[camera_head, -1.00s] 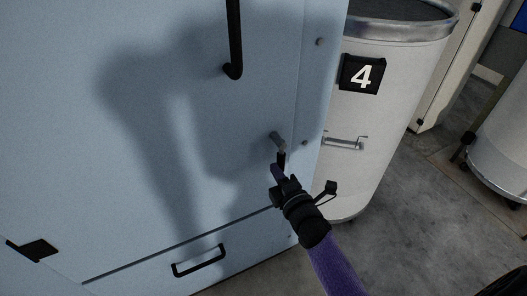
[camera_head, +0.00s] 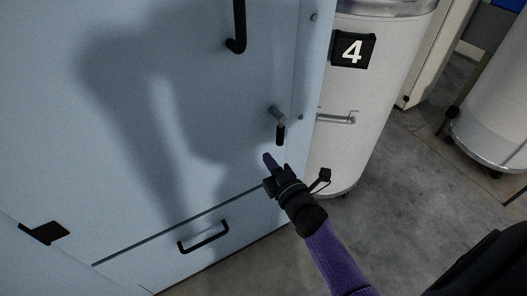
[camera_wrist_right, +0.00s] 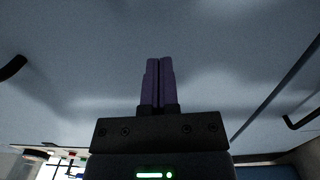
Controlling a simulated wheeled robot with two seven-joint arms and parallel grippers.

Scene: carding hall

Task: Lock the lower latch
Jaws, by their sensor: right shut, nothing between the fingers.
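The lower latch (camera_head: 279,125) is a small grey pivot with a black-tipped handle on the right part of the light blue door (camera_head: 150,120) in the head view. Its handle hangs downward, tilted only slightly. My right gripper (camera_head: 267,158) is just below and left of the handle tip, apart from it, with nothing in its fingers. In the right wrist view its purple fingers (camera_wrist_right: 158,84) are closed together in front of the pale panel. The latch does not show clearly there. My left gripper is not in view.
A long black door handle (camera_head: 238,28) is above the latch. A drawer-like lower panel has a black handle (camera_head: 203,237). A white drum marked 4 (camera_head: 365,110) stands close on the right. Grey floor (camera_head: 400,200) is open beyond it.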

